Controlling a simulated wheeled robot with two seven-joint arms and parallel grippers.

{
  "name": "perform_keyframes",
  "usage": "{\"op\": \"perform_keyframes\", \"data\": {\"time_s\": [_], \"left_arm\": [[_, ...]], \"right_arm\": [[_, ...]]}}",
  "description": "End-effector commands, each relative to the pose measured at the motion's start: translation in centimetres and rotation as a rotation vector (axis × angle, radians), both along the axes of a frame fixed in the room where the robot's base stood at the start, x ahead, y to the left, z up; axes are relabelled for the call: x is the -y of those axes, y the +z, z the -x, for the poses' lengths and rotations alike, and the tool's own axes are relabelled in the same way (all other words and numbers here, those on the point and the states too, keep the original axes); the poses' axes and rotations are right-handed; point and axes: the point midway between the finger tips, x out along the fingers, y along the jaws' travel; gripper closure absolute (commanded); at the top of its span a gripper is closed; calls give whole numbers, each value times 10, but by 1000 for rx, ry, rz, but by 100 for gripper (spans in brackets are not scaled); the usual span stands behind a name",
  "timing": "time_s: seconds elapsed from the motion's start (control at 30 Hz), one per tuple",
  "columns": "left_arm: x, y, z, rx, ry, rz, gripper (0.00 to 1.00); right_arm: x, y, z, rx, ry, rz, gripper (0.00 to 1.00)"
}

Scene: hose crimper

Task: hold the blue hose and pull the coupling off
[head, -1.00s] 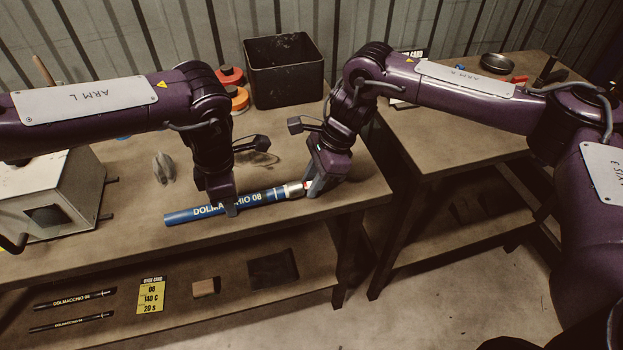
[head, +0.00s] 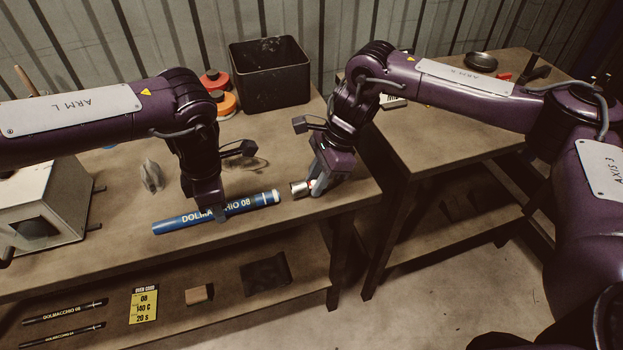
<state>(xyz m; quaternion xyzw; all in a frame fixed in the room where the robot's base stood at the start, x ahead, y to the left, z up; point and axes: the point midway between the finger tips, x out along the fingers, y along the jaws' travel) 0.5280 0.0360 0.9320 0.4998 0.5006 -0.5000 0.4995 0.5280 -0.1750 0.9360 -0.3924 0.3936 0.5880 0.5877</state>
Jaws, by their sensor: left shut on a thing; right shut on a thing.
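The blue hose (head: 175,226) lies along the front of the bench, with white lettering "DOLMACCHIO 08" and a pale band near its right end. My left gripper (head: 218,220) is shut on the hose near its middle and covers part of the lettering. The coupling (head: 299,189), a short silvery metal piece, is just right of the hose end, with a small gap between them. My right gripper (head: 314,188) is shut on the coupling, and its fingers hide the coupling's right part.
A black bin (head: 270,75) and orange-red rolls (head: 222,102) stand at the back of the bench. A pale metal box (head: 45,215) is at the left. A lower shelf holds a yellow card (head: 144,304) and dark rods. A second table (head: 470,120) is at the right.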

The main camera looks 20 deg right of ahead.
Motion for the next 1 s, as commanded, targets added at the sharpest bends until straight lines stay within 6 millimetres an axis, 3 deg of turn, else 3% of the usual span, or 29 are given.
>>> {"op": "perform_keyframes", "data": {"time_s": [0.53,0.87,0.9,1.0], "left_arm": [[0,1,0,1,0,1,100],[0,1,0,1,0,1,100],[0,1,0,1,0,1,75],[0,1,0,1,0,1,62]], "right_arm": [[0,46,0,1,1,-1,100],[0,51,0,1,1,-2,100],[0,51,0,1,1,-1,100],[0,51,0,1,1,-1,100]]}}
